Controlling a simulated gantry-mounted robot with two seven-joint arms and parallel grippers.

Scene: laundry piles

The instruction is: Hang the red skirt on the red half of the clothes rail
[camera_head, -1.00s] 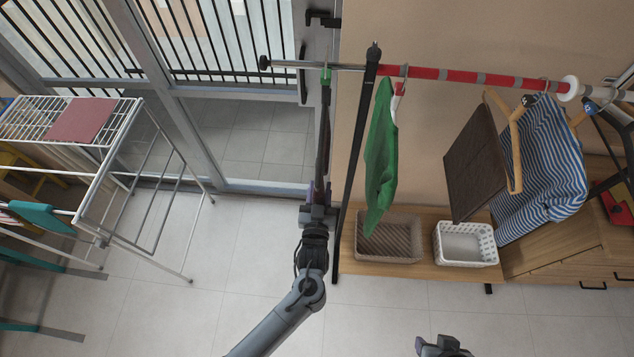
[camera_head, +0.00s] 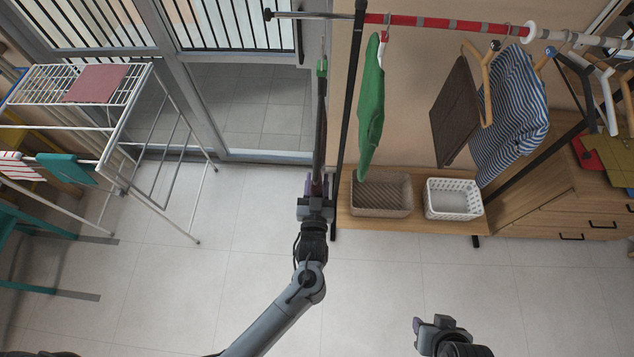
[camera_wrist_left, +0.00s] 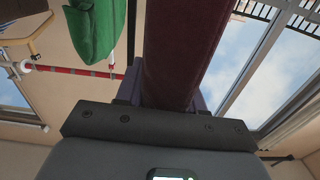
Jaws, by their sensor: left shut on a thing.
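A dark red garment, likely the red skirt (camera_head: 319,135), hangs edge-on from a green-topped hanger (camera_head: 322,67) left of the black rail post. My left gripper (camera_head: 317,190) is shut on its lower end; the left wrist view shows the dark red cloth (camera_wrist_left: 180,50) between the fingers. The hanger's thin hook shows below the rail's bare silver end; I cannot tell whether they touch. The red half of the rail (camera_head: 450,24), with grey bands, runs from the post to a white disc (camera_head: 528,32). My right gripper (camera_head: 428,322) is low right, away from the clothes, its jaws unclear.
A green garment (camera_head: 371,110) hangs on the red half beside the black post (camera_head: 348,110). A brown cloth (camera_head: 455,115) and a striped shirt (camera_head: 515,110) hang further right. Two baskets stand on the wooden bench below. A white drying rack (camera_head: 140,75) stands left.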

